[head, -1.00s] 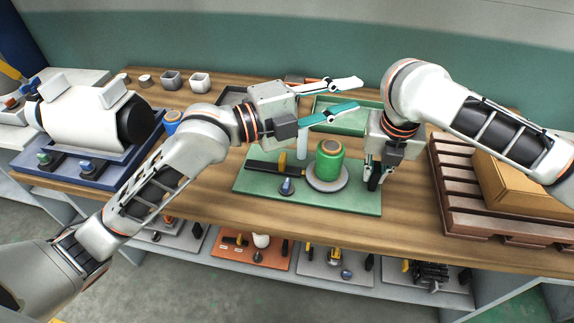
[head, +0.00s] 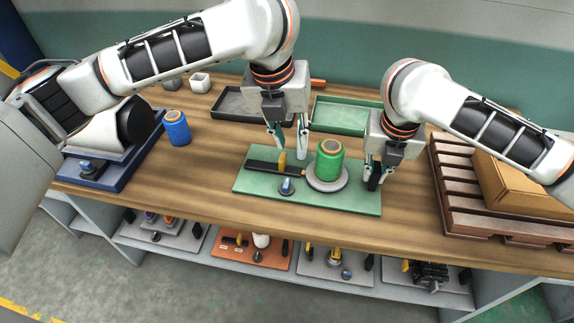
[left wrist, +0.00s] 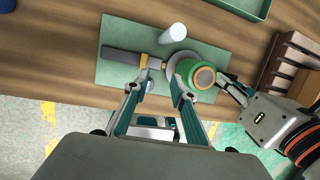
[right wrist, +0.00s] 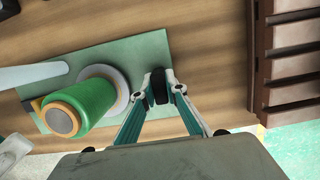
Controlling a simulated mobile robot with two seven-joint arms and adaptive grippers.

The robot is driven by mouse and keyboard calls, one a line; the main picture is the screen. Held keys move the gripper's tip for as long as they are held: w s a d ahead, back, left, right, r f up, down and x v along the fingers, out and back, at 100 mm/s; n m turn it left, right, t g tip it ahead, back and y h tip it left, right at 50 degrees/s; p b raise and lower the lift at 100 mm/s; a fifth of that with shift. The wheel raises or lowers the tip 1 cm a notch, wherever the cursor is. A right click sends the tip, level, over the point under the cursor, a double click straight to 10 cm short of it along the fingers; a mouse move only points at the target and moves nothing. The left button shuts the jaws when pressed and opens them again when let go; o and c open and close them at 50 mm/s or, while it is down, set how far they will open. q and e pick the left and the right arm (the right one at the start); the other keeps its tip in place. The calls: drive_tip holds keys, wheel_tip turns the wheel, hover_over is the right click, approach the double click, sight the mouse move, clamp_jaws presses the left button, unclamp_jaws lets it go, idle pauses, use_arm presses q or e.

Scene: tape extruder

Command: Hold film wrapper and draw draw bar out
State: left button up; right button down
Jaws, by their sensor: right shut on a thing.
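The film wrapper is a green plate (head: 345,201) with a green roll (head: 329,160) on a round grey disc. A dark bar (head: 261,167) with an upright yellow tab (head: 282,160) lies left of the roll; it looks like the draw bar. My left gripper (head: 291,147) is open, pointing down above the tab. My right gripper (head: 374,180) is shut on the black upright grip (right wrist: 159,86) at the plate's right end.
A white post (left wrist: 175,34) stands behind the bar, close to my left fingers. A blue knob (head: 287,186) sits at the plate's front. A green tray (head: 340,115) and a dark tray (head: 232,105) lie behind. A brown pallet (head: 447,190) stands right, a blue roll (head: 177,127) left.

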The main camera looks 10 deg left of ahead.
sight(281, 158)
use_arm(q)
drive_tip(key=shift+m+y, duration=0.3)
drive_tip(key=shift+y, duration=0.4)
drive_tip(key=shift+a+x, duration=0.4)
drive_tip(key=shift+x, duration=1.2)
drive_tip(key=shift+a+x, duration=0.35)
drive_tip(key=shift+x, duration=1.3)
drive_tip(key=shift+a+x, duration=0.4)
drive_tip(key=shift+x, duration=1.2)
drive_tip(key=shift+s, duration=0.15)
clamp_jaws()
drive_tip(key=shift+a, duration=0.15)
